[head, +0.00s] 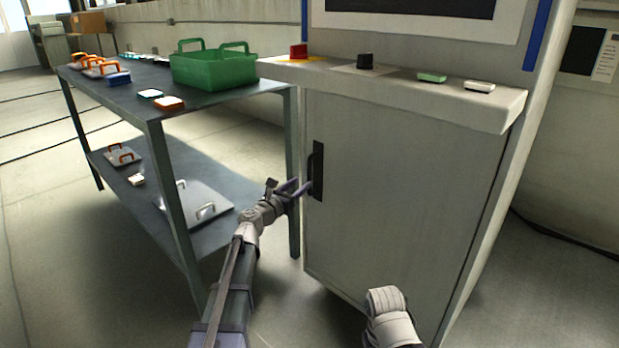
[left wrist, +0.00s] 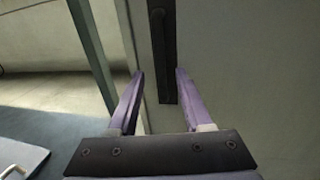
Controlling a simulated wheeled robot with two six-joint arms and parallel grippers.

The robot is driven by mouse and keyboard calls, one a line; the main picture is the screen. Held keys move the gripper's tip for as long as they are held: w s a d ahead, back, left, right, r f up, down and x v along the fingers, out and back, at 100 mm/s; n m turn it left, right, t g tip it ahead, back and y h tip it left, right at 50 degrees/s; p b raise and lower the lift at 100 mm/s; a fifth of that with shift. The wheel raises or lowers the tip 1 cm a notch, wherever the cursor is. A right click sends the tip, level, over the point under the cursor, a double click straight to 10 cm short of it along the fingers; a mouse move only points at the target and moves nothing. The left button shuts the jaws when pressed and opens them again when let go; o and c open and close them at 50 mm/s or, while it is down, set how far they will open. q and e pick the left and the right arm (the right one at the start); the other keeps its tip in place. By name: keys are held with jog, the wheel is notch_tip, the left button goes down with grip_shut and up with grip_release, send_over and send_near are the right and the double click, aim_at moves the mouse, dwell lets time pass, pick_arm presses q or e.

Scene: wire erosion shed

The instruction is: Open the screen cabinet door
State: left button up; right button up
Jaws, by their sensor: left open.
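The screen cabinet (head: 455,150) stands right of centre in the head view, and its grey door (head: 395,190) is shut. A dark vertical handle (head: 317,170) sits near the door's left edge. My left gripper (head: 305,188) is open at the handle's lower part, coming from the left. In the left wrist view the handle (left wrist: 163,50) lies ahead between the two purple fingers (left wrist: 160,85), which do not close on it. Whether the fingers straddle the bar in depth is hard to tell. My right arm shows only as a grey link at the bottom; its gripper is not visible.
A dark two-level table (head: 120,95) stands left of the cabinet, close to my left arm, holding a green basket (head: 213,69) and several small items. The cabinet's ledge (head: 400,92) with a red knob (head: 298,51) juts out above the door. Floor before the door looks clear.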

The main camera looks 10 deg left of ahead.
aim_at(309, 191)
pick_arm(q)
jog(key=x, duration=0.6)
jog(key=shift+w+d, duration=0.1)
jog(key=shift+w, duration=0.05)
grip_shut()
dwell(1.2)
